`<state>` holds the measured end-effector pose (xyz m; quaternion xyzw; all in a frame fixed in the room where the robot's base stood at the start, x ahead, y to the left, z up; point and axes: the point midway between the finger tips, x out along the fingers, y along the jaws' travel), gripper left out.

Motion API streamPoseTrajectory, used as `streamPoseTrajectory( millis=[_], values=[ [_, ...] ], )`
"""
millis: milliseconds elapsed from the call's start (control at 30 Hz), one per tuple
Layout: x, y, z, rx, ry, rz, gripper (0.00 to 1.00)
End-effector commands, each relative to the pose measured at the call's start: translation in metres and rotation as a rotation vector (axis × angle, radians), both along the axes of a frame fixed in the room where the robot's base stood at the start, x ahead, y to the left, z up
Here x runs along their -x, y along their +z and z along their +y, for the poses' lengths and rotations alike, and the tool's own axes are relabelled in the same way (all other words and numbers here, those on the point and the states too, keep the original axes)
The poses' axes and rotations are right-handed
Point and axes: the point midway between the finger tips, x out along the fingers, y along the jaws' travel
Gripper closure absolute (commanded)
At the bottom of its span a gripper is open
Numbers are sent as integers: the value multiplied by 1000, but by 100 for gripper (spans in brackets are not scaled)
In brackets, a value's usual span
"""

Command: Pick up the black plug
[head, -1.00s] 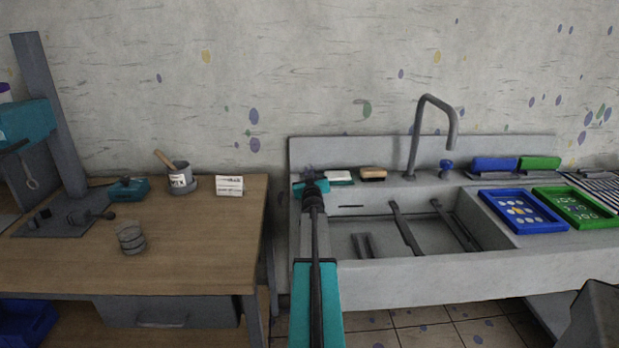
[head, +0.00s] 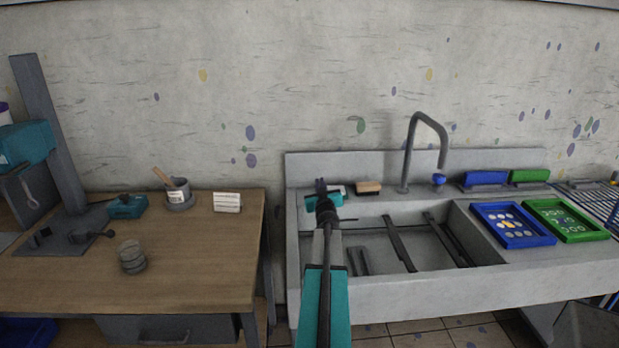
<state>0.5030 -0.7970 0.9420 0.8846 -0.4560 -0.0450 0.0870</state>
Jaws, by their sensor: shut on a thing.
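My gripper (head: 323,192) is at the end of my teal and black arm, over the back left corner of the sink (head: 375,290). It is seen from behind, and its jaws are shut on a small dark thing, which looks like the black plug (head: 320,184). The plug is small and mostly merges with the dark jaws, so its shape is hard to make out. It appears above the sink's back ledge; the height is hard to judge.
A white block (head: 337,189) and a brown brush (head: 368,187) lie on the back ledge. The tap (head: 411,150) rises to the right. Blue (head: 508,238) and green (head: 592,233) trays sit on the right. A wooden table (head: 200,280) with a jar (head: 132,257) stands left.

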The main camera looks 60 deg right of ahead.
Motion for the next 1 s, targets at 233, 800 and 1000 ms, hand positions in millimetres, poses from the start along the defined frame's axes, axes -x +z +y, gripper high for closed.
streamPoseTrajectory(
  millis=[233, 800, 1000],
  values=[
    [53, 6, 8, -1, -1, 0, 100],
    [84, 8, 11, 0, 2, 0, 100],
    [84, 8, 11, 0, 2, 0, 100]
  ],
)
